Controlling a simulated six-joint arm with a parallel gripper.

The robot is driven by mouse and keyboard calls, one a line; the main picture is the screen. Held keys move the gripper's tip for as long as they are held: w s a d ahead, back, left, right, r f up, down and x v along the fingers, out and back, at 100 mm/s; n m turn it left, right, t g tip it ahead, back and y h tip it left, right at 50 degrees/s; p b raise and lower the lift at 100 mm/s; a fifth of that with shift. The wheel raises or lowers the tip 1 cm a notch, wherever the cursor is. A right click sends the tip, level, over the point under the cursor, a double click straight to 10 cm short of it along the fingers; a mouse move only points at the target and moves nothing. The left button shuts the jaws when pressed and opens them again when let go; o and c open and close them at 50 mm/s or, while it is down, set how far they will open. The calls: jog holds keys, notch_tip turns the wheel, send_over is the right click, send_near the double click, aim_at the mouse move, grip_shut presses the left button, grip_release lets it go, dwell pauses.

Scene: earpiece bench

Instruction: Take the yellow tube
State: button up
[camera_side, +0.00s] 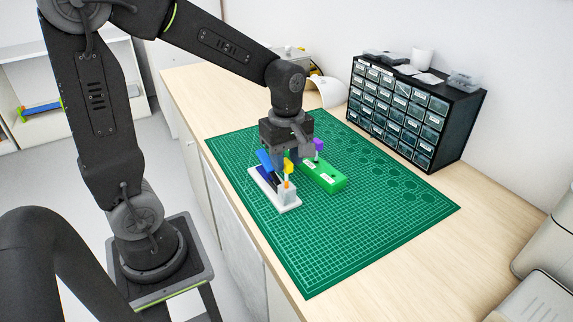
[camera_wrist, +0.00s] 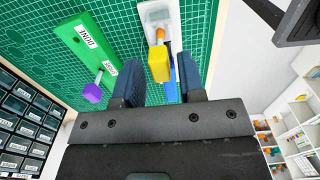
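The yellow tube (camera_side: 288,166) stands above an orange stem on a white holder (camera_side: 287,206). In the wrist view the yellow tube (camera_wrist: 159,65) shows between my two dark fingers, with a gap on each side. My gripper (camera_wrist: 161,70) is open and empty, close to the tube. How deep the tube sits between the fingers is hard to tell. A blue strip (camera_wrist: 171,82) lies partly behind the tube. In the side view my gripper's body hides part of this area.
A green block (camera_side: 325,178) labelled DONE is beside the holder, with a purple tube (camera_side: 318,145) at one end. Both rest on a green cutting mat (camera_side: 340,235), whose front is clear. A black drawer cabinet (camera_side: 405,110) stands at the back right.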

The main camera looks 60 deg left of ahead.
jog(key=shift+f, duration=0.1)
grip_shut()
dwell(0.8)
jog(key=shift+r, duration=1.6)
jog(key=shift+r, duration=2.4)
